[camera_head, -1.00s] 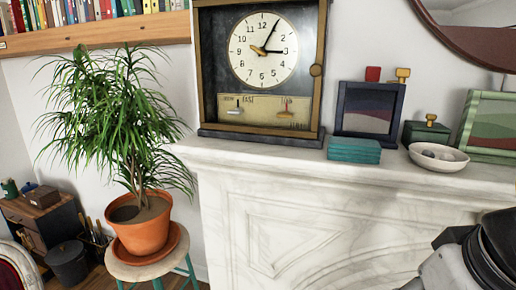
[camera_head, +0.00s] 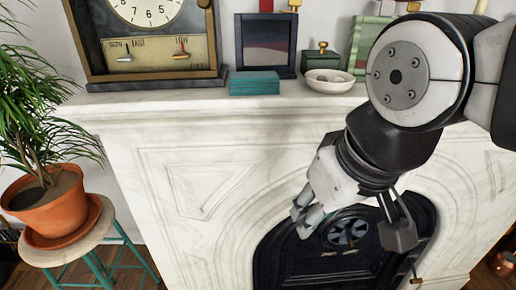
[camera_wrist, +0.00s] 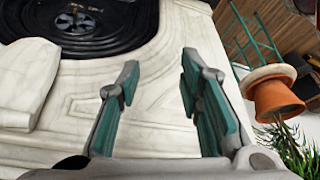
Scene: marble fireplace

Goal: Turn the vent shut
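The vent (camera_head: 347,231) is a round, grey-and-dark wheel with radial segments, set in the black arched fireplace cover (camera_head: 285,262). How far its slots are open cannot be told. My gripper (camera_head: 354,224) hangs in front of the fireplace, close to the vent in the head view. In the wrist view my gripper (camera_wrist: 158,78) is open and empty. Its teal-padded fingers face the white marble, to the side of the vent and apart from it.
The marble mantel (camera_head: 180,105) holds a clock (camera_head: 150,50), teal books (camera_head: 254,83), a dark frame (camera_head: 266,45), a small green box (camera_head: 321,60) and a white bowl (camera_head: 330,80). A potted plant (camera_head: 55,205) stands on a stool at left.

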